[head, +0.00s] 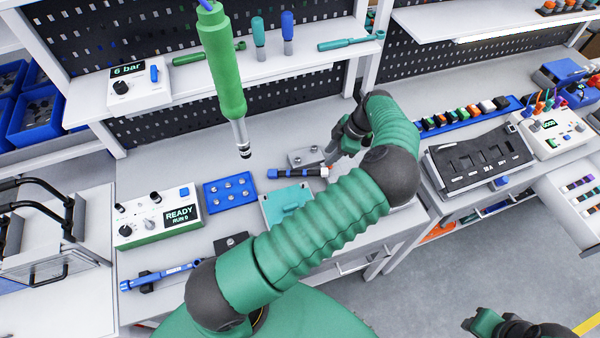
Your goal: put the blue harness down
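The blue harness (290,173), a short banded bar in blue and black with a pale right end, is level at the middle of the bench. My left gripper (329,160) reaches down to its right end and appears shut on it; the fingertips are small and partly hidden. I cannot tell whether the harness touches the bench or is just above it. My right gripper (482,322) is at the bottom right edge, over the floor and away from the bench; its finger opening is unclear.
A teal block (287,203) lies just below the harness, a blue plate with studs (231,192) to its left. A grey bracket (305,157) is behind. A green tool (222,65) hangs above. A black tray (475,160) stands right.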

